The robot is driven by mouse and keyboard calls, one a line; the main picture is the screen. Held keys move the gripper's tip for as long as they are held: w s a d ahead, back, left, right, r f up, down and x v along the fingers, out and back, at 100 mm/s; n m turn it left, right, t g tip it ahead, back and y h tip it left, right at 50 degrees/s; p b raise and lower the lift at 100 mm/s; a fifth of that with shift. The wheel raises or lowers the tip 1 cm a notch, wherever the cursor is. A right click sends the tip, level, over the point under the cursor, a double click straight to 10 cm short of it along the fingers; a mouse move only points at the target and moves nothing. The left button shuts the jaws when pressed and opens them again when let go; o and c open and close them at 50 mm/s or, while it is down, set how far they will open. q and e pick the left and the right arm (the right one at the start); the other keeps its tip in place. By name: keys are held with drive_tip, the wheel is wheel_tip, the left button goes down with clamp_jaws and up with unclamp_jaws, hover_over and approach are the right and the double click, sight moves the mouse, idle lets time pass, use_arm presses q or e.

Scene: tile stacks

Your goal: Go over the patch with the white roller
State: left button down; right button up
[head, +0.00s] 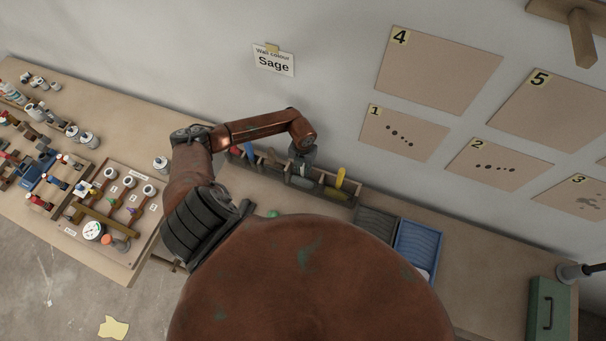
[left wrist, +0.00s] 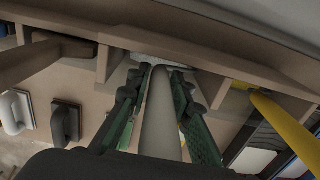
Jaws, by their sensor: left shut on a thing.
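My left gripper (head: 303,163) is at the wooden tool rack (head: 337,194) on the bench, seen small in the head view. In the left wrist view its green fingers (left wrist: 159,85) are shut on a pale, whitish handle (left wrist: 160,125) that stands in a slot of the rack. Numbered panels hang on the wall: panel 1 (head: 402,133) and panel 2 (head: 495,168) have dark dots, panel 3 (head: 589,200) has a grey patch. My right gripper is not in view.
Blue (head: 248,152) and yellow (head: 341,178) handles stand in the same rack. A grey ribbed tray (head: 376,222) and a blue tray (head: 419,240) lie to its right. A green box (head: 549,308) is at far right. Jars and small tools crowd the bench's left.

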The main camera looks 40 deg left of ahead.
use_arm(q)
drive_tip(key=shift+r+p, duration=0.35)
drive_tip(key=shift+r, duration=0.1)
drive_tip(key=shift+r+p, duration=3.7)
drive_tip(key=shift+r, duration=1.55)
drive_tip(key=shift+r+p, duration=1.2)
drive_tip(key=shift+r, duration=0.65)
drive_tip(key=shift+d+f, duration=0.1)
